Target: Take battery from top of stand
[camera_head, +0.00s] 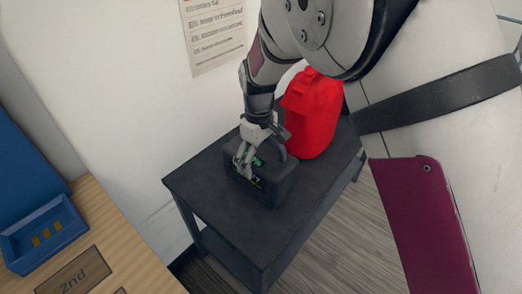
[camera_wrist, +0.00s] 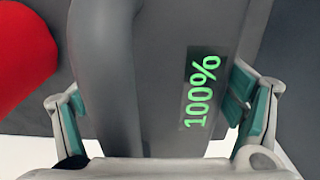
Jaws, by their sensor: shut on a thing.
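The battery (camera_head: 268,182) is a dark block on top of the black stand (camera_head: 222,199). Its front carries green marks. In the wrist view the battery (camera_wrist: 160,80) fills the middle, with a display (camera_wrist: 203,92) reading 100% in green and a raised handle-like bar along it. My gripper (camera_head: 255,153) reaches down onto the battery from above and is shut on it. Its teal-padded fingers (camera_wrist: 158,112) sit on either side of the battery in the wrist view. Whether the battery's underside touches the stand is hard to tell.
A red jug (camera_head: 313,115) stands on the stand close behind and right of the battery; its edge also shows in the wrist view (camera_wrist: 22,55). A wooden surface (camera_head: 115,255) with a blue holder (camera_head: 43,232) is at lower left. A white wall with a printed sheet (camera_head: 214,35) is behind.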

